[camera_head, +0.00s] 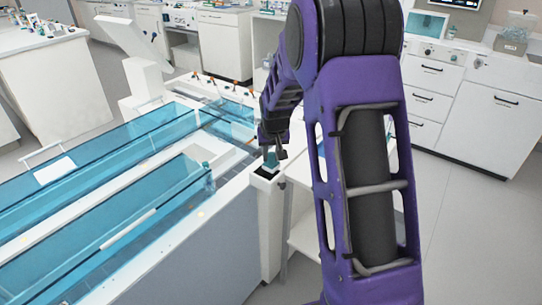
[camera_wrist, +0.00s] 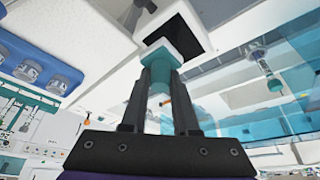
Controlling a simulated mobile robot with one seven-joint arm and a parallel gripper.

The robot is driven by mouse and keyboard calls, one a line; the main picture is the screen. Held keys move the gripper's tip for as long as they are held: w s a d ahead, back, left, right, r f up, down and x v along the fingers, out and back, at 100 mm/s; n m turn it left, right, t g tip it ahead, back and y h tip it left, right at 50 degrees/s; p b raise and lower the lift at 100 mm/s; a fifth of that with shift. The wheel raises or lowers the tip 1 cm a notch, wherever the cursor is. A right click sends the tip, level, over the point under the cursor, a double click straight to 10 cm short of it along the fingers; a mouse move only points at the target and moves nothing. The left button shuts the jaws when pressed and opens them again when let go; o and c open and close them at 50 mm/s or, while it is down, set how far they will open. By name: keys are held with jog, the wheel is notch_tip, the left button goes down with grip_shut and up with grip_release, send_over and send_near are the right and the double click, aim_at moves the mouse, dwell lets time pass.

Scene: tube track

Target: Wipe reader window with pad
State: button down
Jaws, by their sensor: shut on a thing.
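My gripper (camera_wrist: 160,88) is shut on a small teal and white pad (camera_wrist: 166,50), which sits between the two dark fingertips in the wrist view. The pad is at the dark square reader window (camera_wrist: 177,30), set in a white housing, and covers part of it. I cannot tell whether the pad touches the window. In the head view, my gripper (camera_head: 272,158) is over the top of a white post (camera_head: 268,222) at the corner of the track, with the dark window (camera_head: 265,173) just below the pad.
The track with blue clear covers (camera_head: 120,148) fills the left of the head view. A rack with orange-tipped items (camera_head: 215,88) stands behind the gripper. White cabinets (camera_head: 485,110) line the back right, and the floor (camera_head: 465,230) at right is clear.

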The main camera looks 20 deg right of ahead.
jog(key=shift+w+d, duration=0.25)
jog(key=shift+d, duration=0.1)
jog(key=shift+r+p, duration=2.45)
jog(key=shift+r, duration=1.65)
jog(key=shift+d+f, duration=0.1)
